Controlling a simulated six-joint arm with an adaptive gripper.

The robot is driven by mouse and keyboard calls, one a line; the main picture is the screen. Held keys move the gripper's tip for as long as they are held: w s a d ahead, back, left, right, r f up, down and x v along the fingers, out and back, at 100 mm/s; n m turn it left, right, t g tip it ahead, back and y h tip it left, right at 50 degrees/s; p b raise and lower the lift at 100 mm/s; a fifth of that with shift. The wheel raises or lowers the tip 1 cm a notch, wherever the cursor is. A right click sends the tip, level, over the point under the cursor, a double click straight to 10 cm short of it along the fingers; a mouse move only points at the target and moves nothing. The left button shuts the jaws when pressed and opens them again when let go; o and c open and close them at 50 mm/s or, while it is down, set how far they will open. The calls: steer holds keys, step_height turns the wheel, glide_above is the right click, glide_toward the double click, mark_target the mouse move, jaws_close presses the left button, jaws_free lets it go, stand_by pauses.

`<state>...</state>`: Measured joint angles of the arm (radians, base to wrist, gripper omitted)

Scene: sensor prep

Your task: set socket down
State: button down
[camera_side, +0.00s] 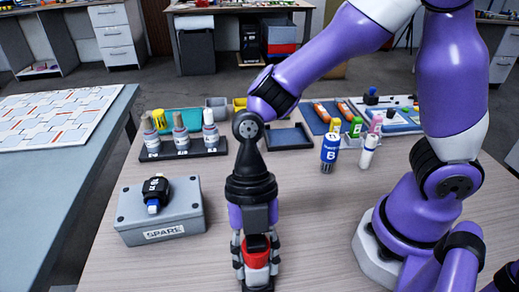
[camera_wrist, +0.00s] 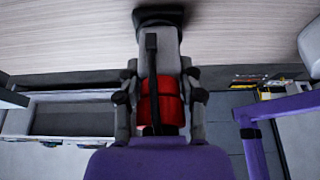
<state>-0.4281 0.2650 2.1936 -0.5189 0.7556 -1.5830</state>
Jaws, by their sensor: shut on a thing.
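My gripper (camera_side: 257,266) points down at the front of the wooden table in the side view. Its fingers are shut on a red and pale grey piece with a black end, which I take to be the socket (camera_side: 256,251). In the wrist view the socket (camera_wrist: 160,104) sits between the fingers, with its red band, grey body and black strip showing. Its black end (camera_wrist: 158,17) lies against the tabletop in that picture; I cannot tell whether it touches. The lower end is partly cut off at the side view's bottom edge.
A grey box marked SPARE (camera_side: 160,215) with a black device (camera_side: 156,193) on it stands left of my gripper. A black rack of bottles (camera_side: 182,149) is behind. A blue cylinder marked B (camera_side: 330,152) stands back right. The tabletop (camera_side: 310,215) right of my gripper is clear.

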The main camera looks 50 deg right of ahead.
steer(key=shift+f, duration=0.1)
steer(key=shift+c, duration=2.3)
jaws_free()
steer(key=w+d+r+m+t, duration=0.1)
steer(key=w+d+r+m, duration=0.15)
steer(key=r, duration=0.35)
steer(key=w+d+r+m+t, duration=0.1)
steer(key=d+r+m, duration=0.25)
steer(key=r, duration=0.35)
steer(key=d+m+t+h, duration=0.3)
steer(key=d+m+t, duration=0.3)
steer(key=d+m, duration=0.6)
steer(key=m, duration=0.9)
steer(key=shift+d+t, duration=0.2)
steer(key=shift+t, duration=0.2)
steer(key=shift+s+r, duration=0.1)
